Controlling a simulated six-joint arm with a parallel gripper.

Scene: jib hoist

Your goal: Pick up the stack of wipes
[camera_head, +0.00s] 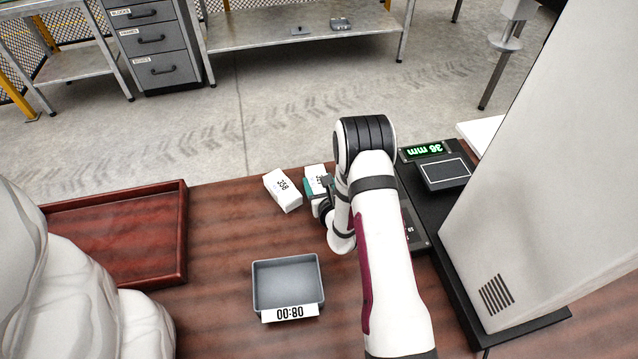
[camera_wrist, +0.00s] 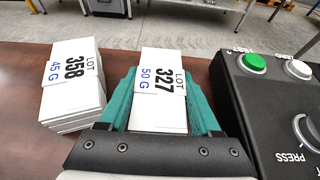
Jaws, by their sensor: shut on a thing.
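A white stack of wipes marked "LOT 327, 50 G" (camera_wrist: 160,78) sits between the green fingers of my gripper (camera_wrist: 160,105) in the wrist view. The fingers are shut on its two sides. In the head view this stack (camera_head: 316,172) is partly hidden by my gripper (camera_head: 318,190). A second white stack marked "LOT 358, 45 G" (camera_wrist: 72,82) stands apart to the left, and it also shows in the head view (camera_head: 283,190). I cannot tell whether the held stack is clear of the table.
A grey tray (camera_head: 257,290) with a number label lies in front on the wooden table. A red-brown tray (camera_head: 184,235) is at left. At right stands a black press panel with green (camera_wrist: 252,63) and white (camera_wrist: 299,69) buttons, beside a lit display (camera_head: 424,151).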

